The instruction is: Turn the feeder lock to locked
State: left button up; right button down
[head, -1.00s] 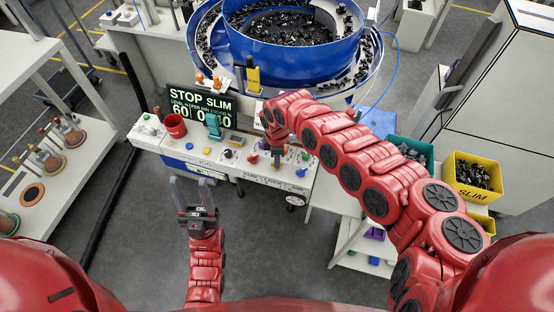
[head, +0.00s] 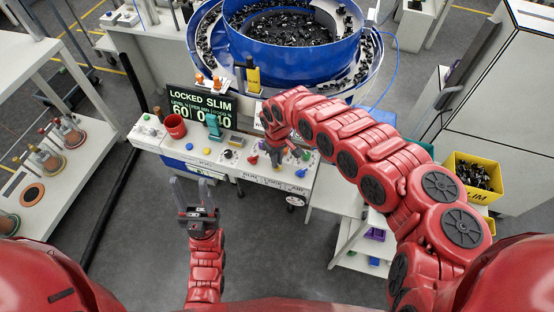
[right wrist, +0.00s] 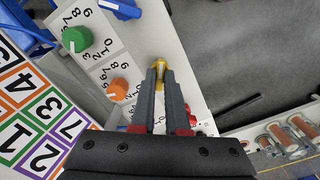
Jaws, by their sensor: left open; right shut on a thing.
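The feeder lock shows as a yellow handle (right wrist: 158,66) between my right fingertips in the right wrist view. My right gripper (right wrist: 160,72) is shut on it. In the head view my right gripper (head: 275,161) is down at the right part of the control panel (head: 228,168), above the LOCK label, and mostly hides the lock. The display (head: 203,104) behind the panel reads LOCKED SLIM. My left gripper (head: 190,182) is open and empty, in front of the panel and apart from it.
Orange (right wrist: 118,89), green (right wrist: 75,39) and blue (right wrist: 120,8) knobs sit close to my right gripper. The blue bowl feeder (head: 290,60) is behind. Floor in front is clear.

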jog(key=shift+m, duration=1.1)
jog(key=c, duration=0.9)
grip_release()
jog(key=shift+r, duration=0.1)
notch_tip(320, 180, up, 17)
jog(key=shift+r+p, duration=0.1)
jog(key=shift+p, duration=0.75)
